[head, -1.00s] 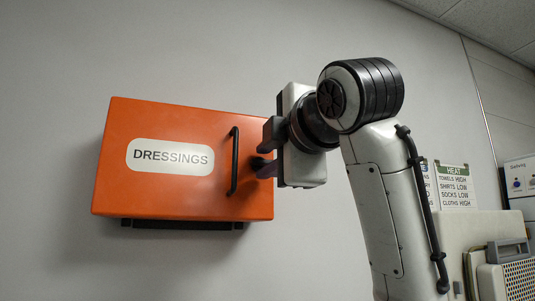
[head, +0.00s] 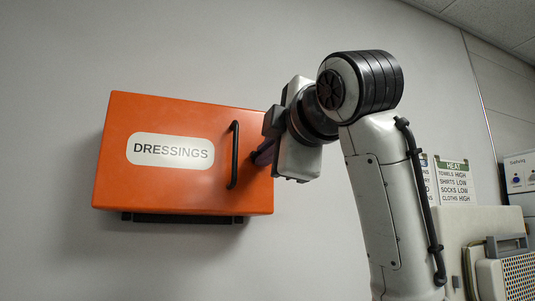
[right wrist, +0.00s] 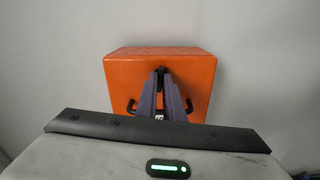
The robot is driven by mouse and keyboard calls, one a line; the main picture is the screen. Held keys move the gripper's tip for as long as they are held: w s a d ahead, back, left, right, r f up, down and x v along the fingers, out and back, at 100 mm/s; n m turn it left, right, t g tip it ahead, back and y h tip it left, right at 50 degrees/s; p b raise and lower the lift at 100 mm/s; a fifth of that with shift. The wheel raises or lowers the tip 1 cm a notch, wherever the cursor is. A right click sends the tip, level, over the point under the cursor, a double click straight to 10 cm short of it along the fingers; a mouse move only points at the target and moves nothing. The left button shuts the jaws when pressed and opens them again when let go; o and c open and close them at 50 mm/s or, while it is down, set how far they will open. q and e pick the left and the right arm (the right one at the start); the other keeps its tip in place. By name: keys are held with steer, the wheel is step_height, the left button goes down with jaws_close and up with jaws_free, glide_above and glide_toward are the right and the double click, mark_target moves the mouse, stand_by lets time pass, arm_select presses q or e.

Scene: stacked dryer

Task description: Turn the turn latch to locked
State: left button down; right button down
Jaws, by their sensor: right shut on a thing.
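An orange cabinet (head: 145,188) labelled DRESSINGS is fixed to the wall, its door shut. A black vertical bar handle (head: 234,155) is on the right part of its front. My right gripper (head: 263,153) is just right of the handle, at the cabinet's right front edge. It is shut on the small dark turn latch (right wrist: 160,70), which the fingers mostly hide. In the right wrist view, the two fingers (right wrist: 160,82) converge on the latch against the orange front. The latch's exact angle cannot be read. My left gripper is not in view.
A dark bracket (head: 180,217) shows under the cabinet. At the right are a HEAT notice (head: 453,184), a pale appliance (head: 480,225) and a coloured perforated panel (head: 520,274). The wall left of the cabinet is bare.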

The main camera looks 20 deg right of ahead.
steer(key=shift+m+b, duration=1.45)
steer(key=shift+m, duration=6.75)
steer(key=c, duration=1.9)
jaws_free()
steer(key=shift+o, duration=0.2)
steer(key=shift+s, duration=0.15)
